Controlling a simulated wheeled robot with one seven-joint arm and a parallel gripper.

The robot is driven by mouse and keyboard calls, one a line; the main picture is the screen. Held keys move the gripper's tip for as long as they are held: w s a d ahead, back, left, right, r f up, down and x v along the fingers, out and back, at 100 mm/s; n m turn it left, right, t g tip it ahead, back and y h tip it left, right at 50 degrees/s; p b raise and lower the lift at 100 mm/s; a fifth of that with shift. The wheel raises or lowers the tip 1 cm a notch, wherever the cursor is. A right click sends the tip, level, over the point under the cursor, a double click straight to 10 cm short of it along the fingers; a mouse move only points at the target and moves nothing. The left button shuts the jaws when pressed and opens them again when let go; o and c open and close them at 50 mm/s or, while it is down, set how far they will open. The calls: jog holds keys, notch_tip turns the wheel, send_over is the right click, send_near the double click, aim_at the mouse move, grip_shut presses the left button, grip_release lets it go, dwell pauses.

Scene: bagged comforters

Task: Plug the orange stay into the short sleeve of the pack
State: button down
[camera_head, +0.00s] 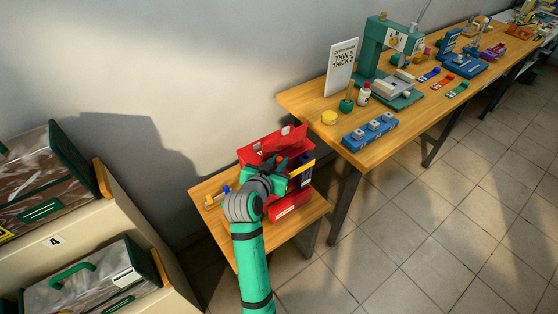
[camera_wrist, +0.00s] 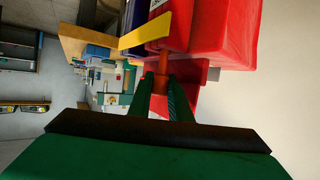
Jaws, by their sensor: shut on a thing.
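The red pack (camera_head: 291,207) stands on the small wooden table, and its red body also fills the upper right of the wrist view (camera_wrist: 228,32). My gripper (camera_head: 277,172) is over the pack in the head view. In the wrist view its two green fingertips (camera_wrist: 161,84) are closed on the rust-orange stay (camera_wrist: 163,68). The stay points away from my gripper toward the red pack. A yellow strip (camera_wrist: 146,31) crosses beside the pack near the stay's far end. I cannot tell the short sleeve apart, nor whether the stay's tip is in it.
Small yellow and blue pieces (camera_head: 218,196) lie on the small table's left side. A long wooden bench (camera_head: 318,134) with a teal machine (camera_head: 382,45) and a blue block (camera_head: 370,131) stands at right. A shelf (camera_head: 90,225) with bagged comforters is at left.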

jog(key=shift+f, duration=1.5)
jog(key=shift+r, duration=0.1)
jog(key=shift+r, duration=5.8)
jog(key=shift+f, duration=1.7)
